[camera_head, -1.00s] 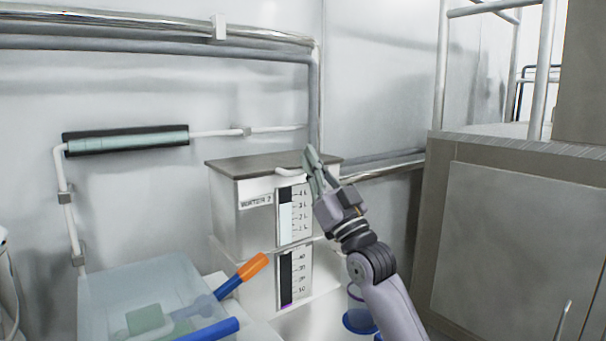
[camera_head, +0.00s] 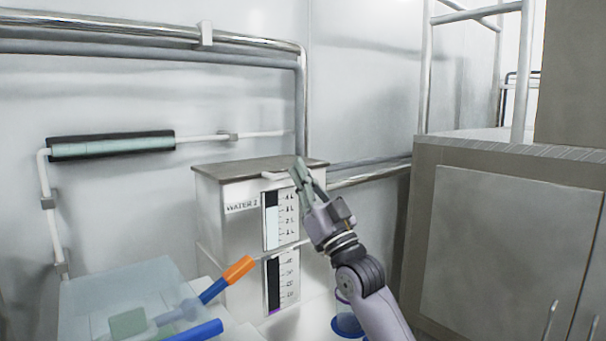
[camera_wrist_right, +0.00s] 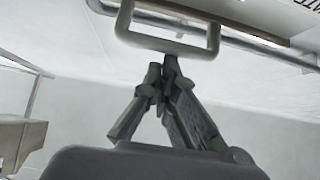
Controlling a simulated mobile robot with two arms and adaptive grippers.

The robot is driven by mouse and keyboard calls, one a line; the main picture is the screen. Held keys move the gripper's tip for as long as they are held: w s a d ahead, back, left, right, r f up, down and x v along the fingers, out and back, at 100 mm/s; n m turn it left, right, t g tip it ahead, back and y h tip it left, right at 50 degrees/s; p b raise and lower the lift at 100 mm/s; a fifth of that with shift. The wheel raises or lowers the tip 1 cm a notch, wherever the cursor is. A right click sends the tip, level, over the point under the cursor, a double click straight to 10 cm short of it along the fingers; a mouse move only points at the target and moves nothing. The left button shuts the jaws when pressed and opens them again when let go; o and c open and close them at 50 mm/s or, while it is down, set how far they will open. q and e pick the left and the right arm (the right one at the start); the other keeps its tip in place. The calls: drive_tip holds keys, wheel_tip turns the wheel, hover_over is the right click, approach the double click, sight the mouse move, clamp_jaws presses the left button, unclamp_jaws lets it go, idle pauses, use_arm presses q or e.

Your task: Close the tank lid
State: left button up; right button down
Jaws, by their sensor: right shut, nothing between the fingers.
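The white water tank (camera_head: 231,240) stands against the wall in the head view, with a level gauge on its front. Its dark grey lid (camera_head: 245,167) lies flat across the top, with no gap that I can make out. A pale handle (camera_head: 275,175) sticks out at the lid's front edge. My right gripper (camera_head: 298,163) is shut and empty at the lid's front right, beside the handle. In the right wrist view the fingertips (camera_wrist_right: 166,68) are close to the handle loop (camera_wrist_right: 166,45); whether they touch it I cannot tell. My left gripper is not in view.
A clear bin (camera_head: 85,305) with an orange-and-blue tool (camera_head: 226,280) stands at the front left. A blue-based clear container (camera_head: 346,325) is beside my right arm. Pipes (camera_head: 250,46) run along the wall. A grey cabinet (camera_head: 510,240) stands to the right.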

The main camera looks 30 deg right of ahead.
drive_tip(key=shift+w+f, duration=0.15)
drive_tip(key=shift+f, duration=0.15)
drive_tip(key=v, duration=1.2)
drive_tip(key=shift+r, duration=0.25)
